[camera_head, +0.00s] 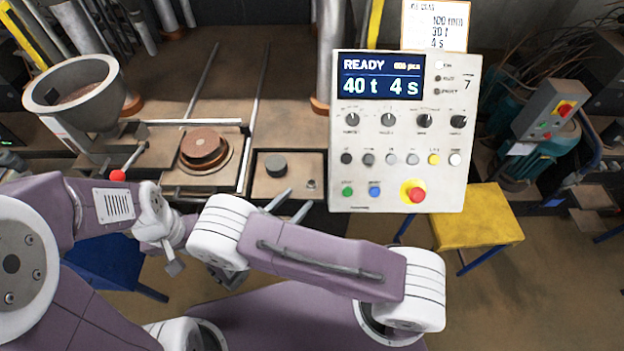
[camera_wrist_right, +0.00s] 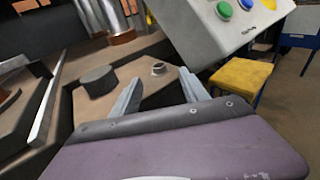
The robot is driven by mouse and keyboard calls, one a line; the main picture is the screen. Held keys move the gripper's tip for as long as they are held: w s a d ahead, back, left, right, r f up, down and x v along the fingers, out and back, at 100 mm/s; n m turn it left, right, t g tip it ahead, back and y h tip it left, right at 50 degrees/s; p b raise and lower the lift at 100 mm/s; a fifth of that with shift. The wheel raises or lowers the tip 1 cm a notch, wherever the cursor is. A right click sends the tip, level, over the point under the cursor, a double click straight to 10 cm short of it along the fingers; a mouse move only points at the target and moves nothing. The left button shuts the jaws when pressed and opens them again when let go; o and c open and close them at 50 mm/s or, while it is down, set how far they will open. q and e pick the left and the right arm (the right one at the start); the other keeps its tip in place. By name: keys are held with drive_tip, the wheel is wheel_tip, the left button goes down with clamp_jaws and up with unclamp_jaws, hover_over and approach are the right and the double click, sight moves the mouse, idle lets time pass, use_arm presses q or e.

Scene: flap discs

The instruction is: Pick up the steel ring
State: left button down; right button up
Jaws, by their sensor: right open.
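The steel ring (camera_head: 311,184) is a small grey ring on the dark plate right of a dark round puck. In the right wrist view the ring (camera_wrist_right: 158,68) stands just beyond the gap between my right fingertips, apart from them. My right gripper (camera_head: 289,201) is open and empty, its two grey fingers pointing toward the plate; both fingers show in the right wrist view (camera_wrist_right: 160,80). My left gripper (camera_head: 173,265) is low at the left, partly hidden by my arms, and its jaws are not clear.
The dark puck (camera_head: 276,166) sits left of the ring. A control panel (camera_head: 399,170) reading READY stands close on the right. Flap discs (camera_head: 203,147) are stacked on the press bed, with a large grey bowl (camera_head: 75,95) farther left. A yellow stool (camera_head: 478,216) stands right.

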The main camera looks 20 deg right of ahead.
sight(309, 186)
drive_tip(key=shift+w+d+f, duration=0.1)
drive_tip(key=shift+w+d, duration=0.3)
drive_tip(key=shift+d, duration=0.1)
drive_tip(key=p+x, duration=0.3)
drive_tip(key=x, duration=0.1)
drive_tip(key=shift+r, duration=0.3)
drive_tip(key=shift+w+d+f, duration=0.15)
drive_tip(key=shift+w+d, duration=0.05)
drive_tip(key=shift+w, duration=0.05)
drive_tip(key=shift+w+d+f, duration=0.1)
drive_tip(key=shift+f, duration=0.05)
clamp_jaws()
